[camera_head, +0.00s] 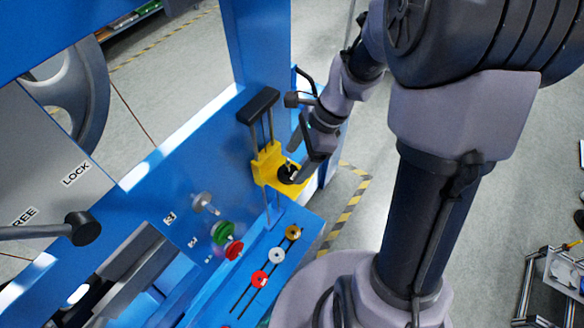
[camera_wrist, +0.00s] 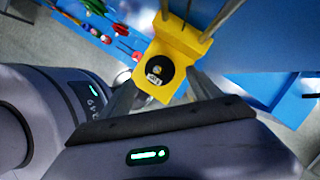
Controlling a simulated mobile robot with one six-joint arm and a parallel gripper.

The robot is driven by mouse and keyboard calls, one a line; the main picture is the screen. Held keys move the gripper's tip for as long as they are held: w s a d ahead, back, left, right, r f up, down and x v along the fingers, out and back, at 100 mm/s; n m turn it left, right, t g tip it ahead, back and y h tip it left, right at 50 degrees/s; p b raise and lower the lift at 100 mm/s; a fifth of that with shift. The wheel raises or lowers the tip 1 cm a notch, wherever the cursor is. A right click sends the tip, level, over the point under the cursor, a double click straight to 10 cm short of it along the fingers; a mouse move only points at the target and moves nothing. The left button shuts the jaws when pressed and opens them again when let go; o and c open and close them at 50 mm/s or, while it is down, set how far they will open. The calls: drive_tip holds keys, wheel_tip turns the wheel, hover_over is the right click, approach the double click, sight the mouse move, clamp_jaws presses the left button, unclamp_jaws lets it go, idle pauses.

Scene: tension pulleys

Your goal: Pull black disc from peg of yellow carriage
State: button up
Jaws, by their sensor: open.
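The yellow carriage (camera_head: 266,160) hangs on two vertical rods on the blue frame in the head view. The black disc (camera_head: 288,174) sits on its peg at the carriage's right side. In the wrist view the black disc (camera_wrist: 159,70) faces the camera against the yellow carriage (camera_wrist: 178,48), with a light centre. My gripper (camera_head: 297,170) is at the disc in the head view. In the wrist view my open gripper (camera_wrist: 165,95) has one finger on each side of the disc. Whether the fingers touch the disc I cannot tell.
A grey disc (camera_head: 202,202), a green disc (camera_head: 222,233) and a red disc (camera_head: 234,249) are on the blue panel. A slotted blue shelf below holds a brown disc (camera_head: 293,232), a white disc (camera_head: 277,254) and another red disc (camera_head: 260,279). A black handle (camera_head: 258,105) tops the rods.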

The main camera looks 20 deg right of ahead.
sight(290, 170)
drive_tip(key=x, duration=0.3)
drive_tip(key=shift+a+f, duration=0.1)
drive_tip(key=shift+f, duration=0.2)
drive_tip(key=shift+r, duration=0.15)
clamp_jaws()
